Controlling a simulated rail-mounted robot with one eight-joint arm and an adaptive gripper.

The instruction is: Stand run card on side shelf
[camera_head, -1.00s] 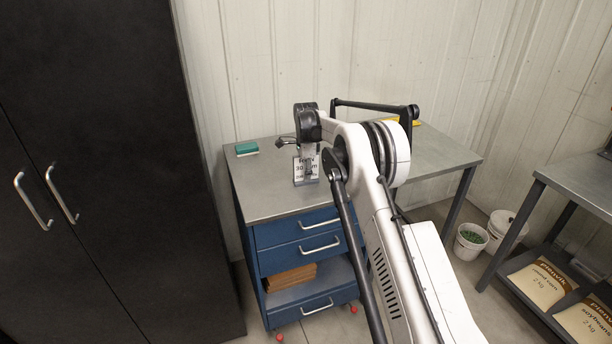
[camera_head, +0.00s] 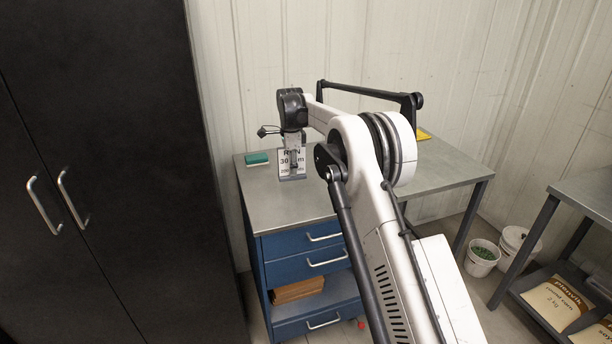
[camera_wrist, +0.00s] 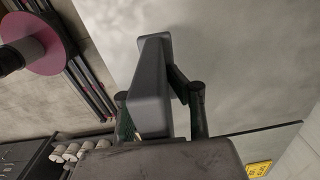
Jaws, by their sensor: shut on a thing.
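The run card (camera_head: 284,167) is a white upright card with dark print, in a grey holder, at the grey worktop of the blue drawer unit. My gripper (camera_head: 292,154) is shut on it from above and covers part of its face. In the wrist view the grey holder (camera_wrist: 151,85) lies between the dark fingers of my gripper (camera_wrist: 160,98). I cannot tell whether its base touches the worktop or hangs just above it. The grey worktop (camera_head: 285,212) is the surface under the card; no surface is marked as the side shelf.
A teal block (camera_head: 257,158) lies on the worktop left of the card. A yellow item (camera_head: 423,134) is at the back right, behind my arm. A dark cabinet (camera_head: 110,150) stands close on the left. Buckets (camera_head: 482,258) and seed bags (camera_head: 552,303) are at the right.

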